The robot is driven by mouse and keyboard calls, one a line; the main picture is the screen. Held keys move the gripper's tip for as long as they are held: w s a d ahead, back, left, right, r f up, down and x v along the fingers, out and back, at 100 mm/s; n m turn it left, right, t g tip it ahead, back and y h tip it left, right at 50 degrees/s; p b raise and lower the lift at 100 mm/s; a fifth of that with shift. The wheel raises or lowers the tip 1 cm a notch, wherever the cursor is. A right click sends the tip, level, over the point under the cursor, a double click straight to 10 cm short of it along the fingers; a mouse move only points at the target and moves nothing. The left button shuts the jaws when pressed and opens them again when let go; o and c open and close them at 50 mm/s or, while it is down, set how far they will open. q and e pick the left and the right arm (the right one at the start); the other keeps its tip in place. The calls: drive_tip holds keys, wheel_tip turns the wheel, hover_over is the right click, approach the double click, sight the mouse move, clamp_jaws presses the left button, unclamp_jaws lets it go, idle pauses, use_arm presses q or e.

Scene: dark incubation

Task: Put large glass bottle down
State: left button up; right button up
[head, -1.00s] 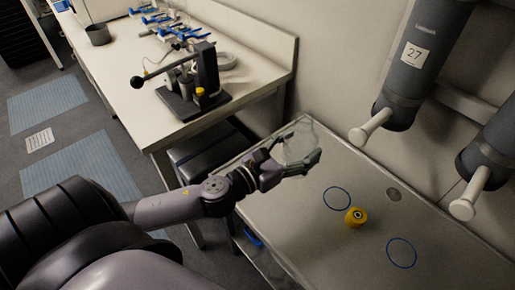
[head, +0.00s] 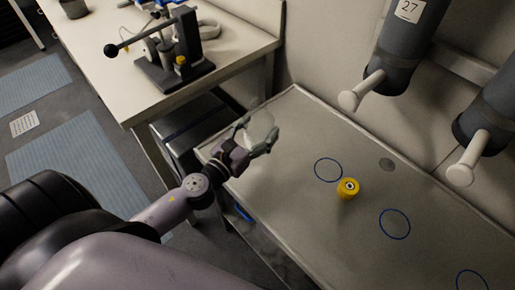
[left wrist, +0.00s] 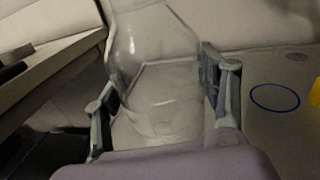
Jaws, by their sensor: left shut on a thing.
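The large glass bottle (left wrist: 155,75) is clear and fills the middle of the left wrist view. It also shows faintly in the head view (head: 262,128). My left gripper (head: 256,143) is shut on it, with one finger on each side of the glass in the left wrist view (left wrist: 162,95). The bottle is over the far left part of the metal table (head: 285,210). I cannot tell whether its base touches the table. My right gripper is not in view.
Blue rings mark the table, one (head: 328,158) just right of the bottle and another (head: 382,225) nearer. A yellow cylinder (head: 347,187) stands between them. Grey cylinders with white handles (head: 362,91) hang above the right side. A white bench (head: 150,95) with a lever device stands left.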

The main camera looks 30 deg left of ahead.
use_arm(q)
drive_tip(key=shift+f, duration=0.55)
wheel_tip(320, 180, down, 4)
drive_tip(key=b, duration=0.3)
drive_tip(key=shift+f, duration=0.1)
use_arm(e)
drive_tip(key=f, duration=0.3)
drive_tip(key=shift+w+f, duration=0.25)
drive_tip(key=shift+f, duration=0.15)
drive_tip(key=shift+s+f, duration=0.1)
use_arm(q)
drive_tip(key=shift+f+b, duration=0.15)
drive_tip(key=shift+b, duration=0.25)
drive_tip(key=o, duration=1.6)
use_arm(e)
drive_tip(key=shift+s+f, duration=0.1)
use_arm(q)
drive_tip(key=shift+r, duration=0.2)
